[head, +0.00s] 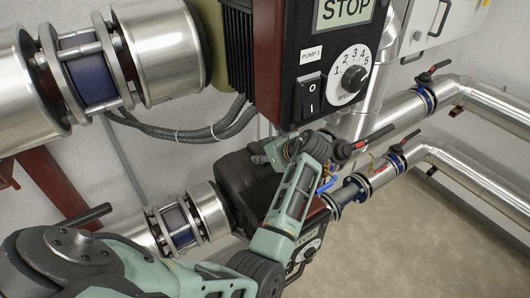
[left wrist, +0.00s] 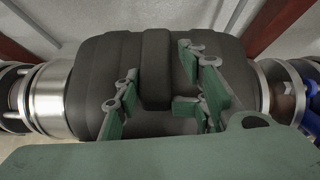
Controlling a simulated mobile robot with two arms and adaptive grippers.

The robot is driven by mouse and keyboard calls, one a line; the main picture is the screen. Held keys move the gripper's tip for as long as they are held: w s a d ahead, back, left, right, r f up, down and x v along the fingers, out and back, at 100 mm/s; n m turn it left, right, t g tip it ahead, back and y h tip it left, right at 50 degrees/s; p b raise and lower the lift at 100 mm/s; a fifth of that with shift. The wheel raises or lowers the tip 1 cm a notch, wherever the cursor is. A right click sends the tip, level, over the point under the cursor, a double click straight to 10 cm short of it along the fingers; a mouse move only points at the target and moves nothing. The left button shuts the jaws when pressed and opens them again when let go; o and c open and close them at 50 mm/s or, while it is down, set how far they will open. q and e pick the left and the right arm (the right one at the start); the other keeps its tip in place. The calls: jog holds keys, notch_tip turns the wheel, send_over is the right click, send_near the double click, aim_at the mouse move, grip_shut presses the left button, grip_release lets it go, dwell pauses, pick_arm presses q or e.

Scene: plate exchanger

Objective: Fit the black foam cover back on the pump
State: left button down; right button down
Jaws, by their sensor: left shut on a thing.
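The black foam cover (head: 238,172) is at the lower pump in the head view, partly hidden behind my left arm. In the left wrist view the cover (left wrist: 100,75) fills the middle, a rounded dark block with a raised central rib (left wrist: 155,65). My left gripper (left wrist: 162,100) has its green fingers on either side of that rib and is shut on the cover. In the head view my left gripper (head: 268,152) is at the cover's upper right side. The cover lies between the silver pipe sections; whether it is fully seated I cannot tell. My right gripper is not in view.
The upper pump's control box (head: 320,60), with a STOP display and dial, hangs just above my left wrist. A black-handled valve (head: 345,148) and blue-flanged pipes (head: 375,170) are close on the right. Floor (head: 430,235) is clear at lower right.

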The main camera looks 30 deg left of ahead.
pick_arm(q)
jog(key=shift+f, duration=0.1)
jog(key=c, duration=0.9)
grip_release()
jog(key=o, duration=0.9)
